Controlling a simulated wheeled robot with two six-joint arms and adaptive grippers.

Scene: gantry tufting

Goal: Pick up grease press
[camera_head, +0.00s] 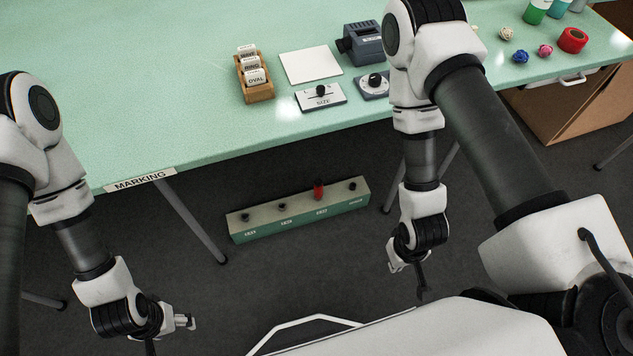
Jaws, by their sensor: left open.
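I cannot tell for certain which thing is the grease press; nothing in view is labelled so. My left gripper (172,334) hangs at the lower left over the dark floor, in front of the table. It is open and empty. My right gripper (410,279) points down at the lower middle right, also over the floor. Its fingers are small and dark, and I cannot tell how far apart they are.
The green table (150,75) carries a wooden card holder (262,92), a white pad (311,65), a SIZE slider (320,97), a grey-blue device (363,45), and red tape (572,39). A green pedal bar (300,212) lies on the floor. The table's left part is clear.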

